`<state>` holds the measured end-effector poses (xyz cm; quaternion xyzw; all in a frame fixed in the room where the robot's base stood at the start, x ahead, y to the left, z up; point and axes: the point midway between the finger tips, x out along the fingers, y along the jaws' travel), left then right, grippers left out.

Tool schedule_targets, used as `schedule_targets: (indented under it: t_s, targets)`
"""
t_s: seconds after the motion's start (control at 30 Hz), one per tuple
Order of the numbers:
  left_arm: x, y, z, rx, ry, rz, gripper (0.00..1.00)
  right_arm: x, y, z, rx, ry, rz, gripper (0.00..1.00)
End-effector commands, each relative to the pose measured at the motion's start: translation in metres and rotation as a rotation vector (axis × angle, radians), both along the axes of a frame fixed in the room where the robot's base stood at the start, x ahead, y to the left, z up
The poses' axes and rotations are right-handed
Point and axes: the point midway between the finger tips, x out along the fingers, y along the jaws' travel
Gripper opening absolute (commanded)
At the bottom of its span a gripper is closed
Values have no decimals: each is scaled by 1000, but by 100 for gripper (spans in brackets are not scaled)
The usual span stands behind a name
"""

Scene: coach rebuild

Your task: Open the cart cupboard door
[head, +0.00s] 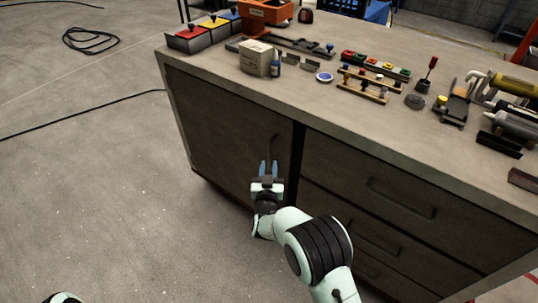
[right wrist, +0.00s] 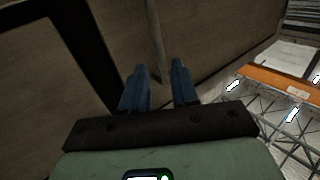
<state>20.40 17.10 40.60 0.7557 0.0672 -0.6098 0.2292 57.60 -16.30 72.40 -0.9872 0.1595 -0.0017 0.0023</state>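The cart (head: 330,110) has a dark cupboard door (head: 225,130) on its left front, and the door looks shut. A thin upright handle (head: 274,148) sits near the door's right edge. My right gripper (head: 268,166) is in front of the door at the handle's lower end, blue fingers pointing at it. In the right wrist view the fingers (right wrist: 160,80) are apart, with the handle bar (right wrist: 154,35) running up between and beyond them. I cannot tell whether the fingers touch it. My left gripper is out of view.
Drawers with bar handles (head: 402,198) fill the cart's right front. The top holds coloured bins (head: 190,38), a cardboard box (head: 257,57) and several tools and small parts. The floor (head: 90,190) left of the cart is clear except for a black cable (head: 85,118).

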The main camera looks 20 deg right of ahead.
Motion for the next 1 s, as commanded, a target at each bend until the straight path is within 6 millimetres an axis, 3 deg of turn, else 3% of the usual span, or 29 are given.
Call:
schedule_targets:
  t_s: [0.2, 0.3, 0.5, 0.8, 0.9, 1.0]
  targets:
    - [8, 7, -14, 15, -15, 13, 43, 40, -13, -2, -1, -1, 0, 29]
    - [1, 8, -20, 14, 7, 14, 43, 51, -17, -3, -1, 1, 0, 29]
    - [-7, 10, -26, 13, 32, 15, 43, 63, -21, -1, 0, 2, 0, 29]
    - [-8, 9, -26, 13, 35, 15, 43, 64, -21, -1, 0, 3, 1, 29]
    - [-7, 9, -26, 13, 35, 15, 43, 64, -21, -1, 0, 3, 1, 0]
    - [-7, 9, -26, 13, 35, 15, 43, 64, -21, -1, 0, 3, 1, 0]
